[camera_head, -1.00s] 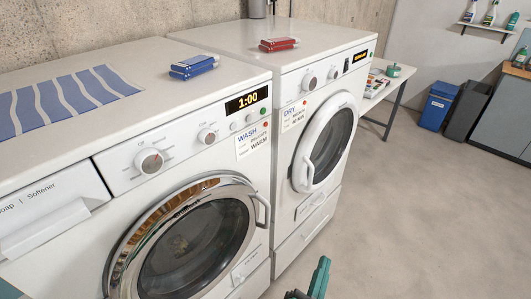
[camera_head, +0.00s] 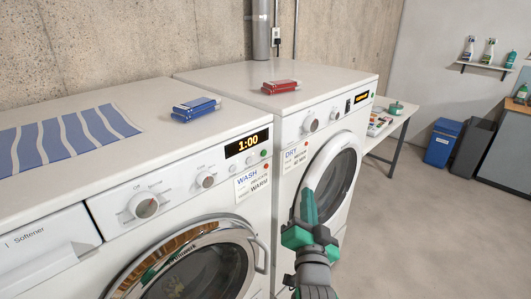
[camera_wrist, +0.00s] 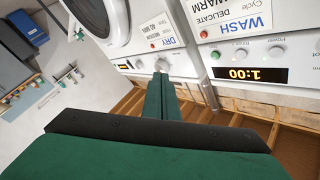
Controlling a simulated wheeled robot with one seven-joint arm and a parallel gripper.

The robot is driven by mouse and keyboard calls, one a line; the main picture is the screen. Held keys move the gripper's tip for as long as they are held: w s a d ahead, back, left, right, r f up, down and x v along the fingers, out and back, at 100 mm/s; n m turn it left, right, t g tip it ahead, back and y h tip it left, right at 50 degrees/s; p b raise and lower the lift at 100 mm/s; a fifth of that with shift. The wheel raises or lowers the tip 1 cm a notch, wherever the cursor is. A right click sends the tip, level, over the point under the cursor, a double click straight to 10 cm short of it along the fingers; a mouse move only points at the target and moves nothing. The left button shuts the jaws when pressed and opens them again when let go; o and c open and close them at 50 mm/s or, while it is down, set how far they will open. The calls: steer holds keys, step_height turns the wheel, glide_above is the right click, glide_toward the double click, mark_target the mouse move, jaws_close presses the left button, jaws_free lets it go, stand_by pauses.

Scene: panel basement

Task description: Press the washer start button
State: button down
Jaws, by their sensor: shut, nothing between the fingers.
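The white washer (camera_head: 115,243) stands at left, with a lit 1:00 display (camera_head: 247,143) and a WASH label. Beside the display are a small green button (camera_head: 264,153) and a red button (camera_head: 265,166). In the wrist view, the green button (camera_wrist: 215,55), red button (camera_wrist: 203,34) and display (camera_wrist: 250,74) appear upside down, right of the fingers. I cannot read which button is start. My green gripper (camera_head: 309,192) is shut and empty, raised in front of the dryer door, right of the washer's buttons. In the wrist view its fingertips (camera_wrist: 162,78) touch nothing I can make out.
The dryer (camera_head: 320,95) adjoins the washer on the right. The washer's chrome door handle (camera_head: 260,252) sticks out below the panel.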

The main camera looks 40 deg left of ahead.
mark_target(264, 153)
steer(key=a+r+n+y, duration=0.1)
steer(key=a+r, duration=0.4)
steer(key=a, duration=0.6)
steer(key=shift+w+a+r+g, duration=0.3)
steer(key=shift+w+a, duration=0.05)
steer(key=shift+w, duration=0.05)
stand_by(0.4)
steer(key=shift+a, duration=0.2)
stand_by(1.8)
steer(key=shift+a, duration=0.2)
